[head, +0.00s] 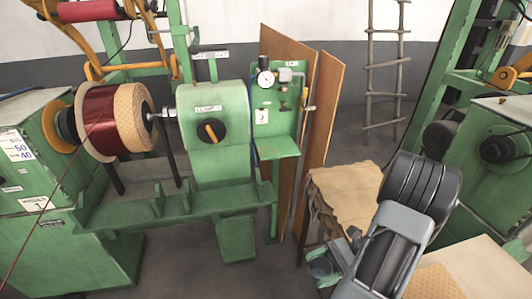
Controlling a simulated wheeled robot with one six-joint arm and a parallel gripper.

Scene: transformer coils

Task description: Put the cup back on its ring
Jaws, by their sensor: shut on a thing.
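My gripper (338,258) is low at the right of centre, partly hidden behind my own grey and black arm links. It is shut on a small grey-green cup (320,268), which shows just left of and below the gripper parts. The cup's lower part is hard to make out, and the fingertips are small and unclear. I cannot make out the cup's ring with certainty.
A table with brown paper (345,190) stands beside my arm. A green panel (278,110) with a gauge and small shelf stands behind, against brown boards (322,120). A green winding machine (215,130) with a red coil (95,120) fills the left. A ladder (385,65) leans at the back.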

